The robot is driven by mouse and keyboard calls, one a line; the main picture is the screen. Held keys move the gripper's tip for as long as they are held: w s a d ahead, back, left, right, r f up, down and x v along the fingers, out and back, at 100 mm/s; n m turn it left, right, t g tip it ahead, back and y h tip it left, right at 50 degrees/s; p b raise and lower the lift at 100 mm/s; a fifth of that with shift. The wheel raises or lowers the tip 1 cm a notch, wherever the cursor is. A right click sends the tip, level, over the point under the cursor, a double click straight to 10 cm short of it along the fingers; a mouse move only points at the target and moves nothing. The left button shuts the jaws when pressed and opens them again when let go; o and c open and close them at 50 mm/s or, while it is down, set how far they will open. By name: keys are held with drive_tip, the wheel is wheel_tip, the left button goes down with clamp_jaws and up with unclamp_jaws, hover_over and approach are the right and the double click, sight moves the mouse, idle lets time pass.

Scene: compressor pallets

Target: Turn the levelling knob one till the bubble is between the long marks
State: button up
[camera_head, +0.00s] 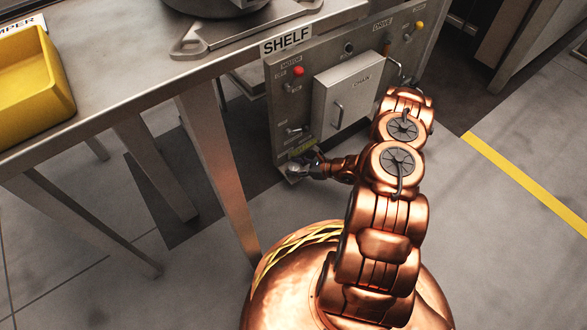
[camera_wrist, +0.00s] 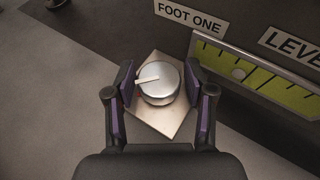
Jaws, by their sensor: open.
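The levelling knob (camera_wrist: 160,88) is a round silver knob with a pale pointer bar on top, seen from above in the wrist view. It stands on a square metal plate (camera_wrist: 160,122) beside the "FOOT ONE" label (camera_wrist: 190,17). My gripper (camera_wrist: 159,84) is open, with one purple-padded finger on each side of the knob; I cannot tell whether either pad touches it. The yellow-green level vial (camera_wrist: 292,97) is on the panel to the right. A small round bubble (camera_wrist: 239,75) shows in its left part, near dark marks; the vial's right end is cut off.
In the head view my gripper (camera_head: 310,166) is low at the panel's (camera_head: 300,112) bottom left corner. The panel carries a red button (camera_head: 299,70), several levers and a grey door (camera_head: 352,88). The shelf table's leg (camera_head: 220,165) stands to the left.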

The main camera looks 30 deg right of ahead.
drive_tip(key=shift+w+a+f, duration=0.1)
drive_tip(key=shift+w+a, duration=0.15)
drive_tip(key=shift+a, duration=0.05)
drive_tip(key=shift+c, duration=0.3)
drive_tip(key=c, duration=0.8)
drive_tip(key=shift+w+t+p, duration=0.1)
drive_tip(key=shift+t+p, duration=0.2)
drive_tip(key=shift+p, duration=0.3)
drive_tip(key=shift+m+t+h+p, duration=0.3)
drive_tip(key=shift+m+h+p, duration=0.25)
drive_tip(key=shift+m+h, duration=0.15)
drive_tip(key=shift+d+m+t+h, duration=0.1)
drive_tip(key=shift+m+t+h, duration=0.4)
drive_tip(key=shift+m+h, duration=0.3)
drive_tip(key=shift+m+t+h+b, duration=0.4)
drive_tip(key=shift+m+h+b, duration=0.35)
drive_tip(key=shift+m+h, duration=0.25)
